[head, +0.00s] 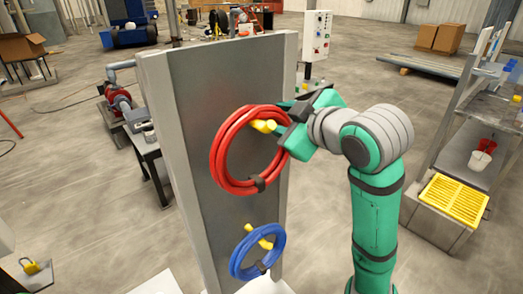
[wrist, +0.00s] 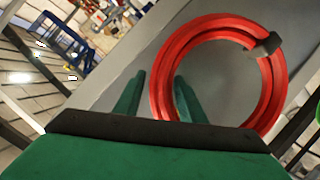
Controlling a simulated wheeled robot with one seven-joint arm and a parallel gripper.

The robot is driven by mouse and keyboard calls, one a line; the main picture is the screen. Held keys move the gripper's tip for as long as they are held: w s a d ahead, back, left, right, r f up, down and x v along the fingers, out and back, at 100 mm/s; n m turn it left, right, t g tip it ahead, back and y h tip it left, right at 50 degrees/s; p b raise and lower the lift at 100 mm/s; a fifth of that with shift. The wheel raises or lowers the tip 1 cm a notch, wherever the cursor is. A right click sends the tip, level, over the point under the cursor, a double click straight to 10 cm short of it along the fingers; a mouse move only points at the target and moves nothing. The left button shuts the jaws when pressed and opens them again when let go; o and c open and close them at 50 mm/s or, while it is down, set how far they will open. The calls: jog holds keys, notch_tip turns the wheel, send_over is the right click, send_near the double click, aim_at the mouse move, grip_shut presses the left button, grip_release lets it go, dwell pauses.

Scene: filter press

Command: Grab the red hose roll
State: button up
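The red hose roll (head: 223,150) hangs on a yellow hook (head: 264,126) on an upright grey panel, with a dark strap at its lower part. My gripper (head: 288,108) is at the roll's upper right side, close to the panel. In the wrist view, the red hose roll (wrist: 276,85) shows as a ring with the strap at its upper right. The fingers of my gripper (wrist: 157,92) are apart, one outside the ring and one inside it. The near hose strands lie between them, with a visible gap to the outer finger. Contact cannot be told.
A blue hose roll (head: 238,258) hangs on a lower yellow hook of the same grey panel (head: 195,100). A bench with a yellow grate (head: 455,199) stands at right. A control box (head: 316,36) stands behind the panel.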

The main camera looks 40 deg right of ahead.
grip_shut()
dwell(1.4)
